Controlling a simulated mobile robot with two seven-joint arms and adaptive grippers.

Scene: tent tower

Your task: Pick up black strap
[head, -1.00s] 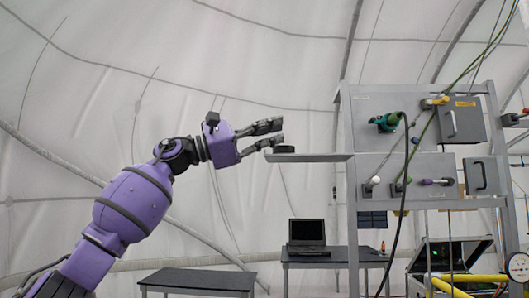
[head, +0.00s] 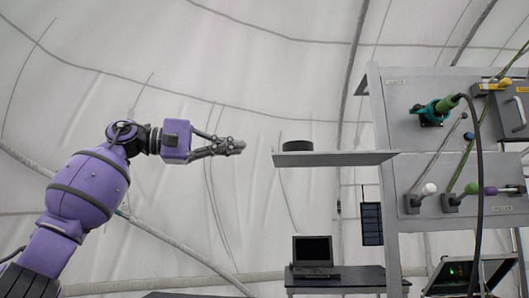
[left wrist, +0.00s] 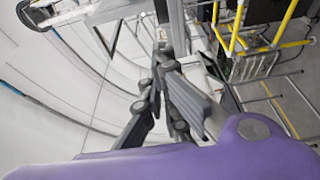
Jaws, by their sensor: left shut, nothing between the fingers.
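The black strap (head: 297,145) looks like a small dark roll. It sits near the left end of a grey shelf (head: 340,159) that juts out to the left from the panel rack, in the head view. My left gripper (head: 241,146) is shut and empty, to the left of the strap at about the same height. A gap shows between its fingertips and the shelf's end. In the left wrist view the fingers (left wrist: 166,58) are closed together, and I cannot make out the strap there. My right gripper is in neither view.
The grey rack (head: 385,160) with valves, knobs and a hanging black hose (head: 479,180) stands right of the shelf. A laptop (head: 312,251) stands on a dark table (head: 350,278) below.

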